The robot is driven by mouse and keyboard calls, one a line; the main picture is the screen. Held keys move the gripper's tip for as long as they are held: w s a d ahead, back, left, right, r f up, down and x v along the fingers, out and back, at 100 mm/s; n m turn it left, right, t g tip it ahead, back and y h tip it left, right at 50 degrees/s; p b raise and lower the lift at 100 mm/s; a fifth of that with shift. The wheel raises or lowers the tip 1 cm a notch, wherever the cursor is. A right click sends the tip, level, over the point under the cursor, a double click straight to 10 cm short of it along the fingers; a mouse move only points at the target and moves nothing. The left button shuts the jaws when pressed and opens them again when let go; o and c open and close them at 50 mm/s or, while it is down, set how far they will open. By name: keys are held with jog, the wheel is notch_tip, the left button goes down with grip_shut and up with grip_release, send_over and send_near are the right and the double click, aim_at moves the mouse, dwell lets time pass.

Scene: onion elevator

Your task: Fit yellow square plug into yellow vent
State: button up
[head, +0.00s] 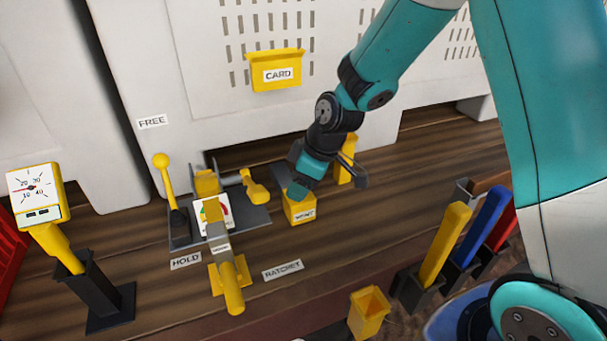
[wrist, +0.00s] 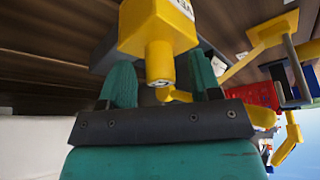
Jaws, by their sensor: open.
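A yellow square block (head: 300,209) with a label that seems to read VENT stands on the wooden deck in the head view. In the wrist view the labelled yellow block (wrist: 158,25) shows with a narrower yellow stem (wrist: 159,62) pointing towards my gripper. I cannot tell whether the stem is a separate plug seated in the vent or part of the block. My gripper (wrist: 160,80) is open, with one teal finger on each side of the stem. In the head view my gripper (head: 302,184) is just above the block and hides its top.
A lever-and-gauge panel (head: 255,217) stands left of the block. A yellow upright piece (head: 347,160) is close behind my gripper. Yellow, blue and red bars (head: 486,225) stand at the right. A yellow open box (head: 369,312) is in front. Pale machine walls (head: 160,60) close the back.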

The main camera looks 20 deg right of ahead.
jog(key=b+v, duration=0.3)
jog(key=v, duration=1.4)
jog(key=s+a+f+m+g, duration=0.1)
jog(key=s+a, duration=0.4)
jog(key=s, duration=0.5)
jog(key=s+a+f+m+g, duration=0.1)
jog(key=s+a, duration=0.4)
jog(key=s, duration=0.5)
jog(key=shift+s+a+f+m+g+y, duration=0.15)
jog(key=shift+s+f+m+g+y, duration=0.2)
jog(key=shift+f+m, duration=0.55)
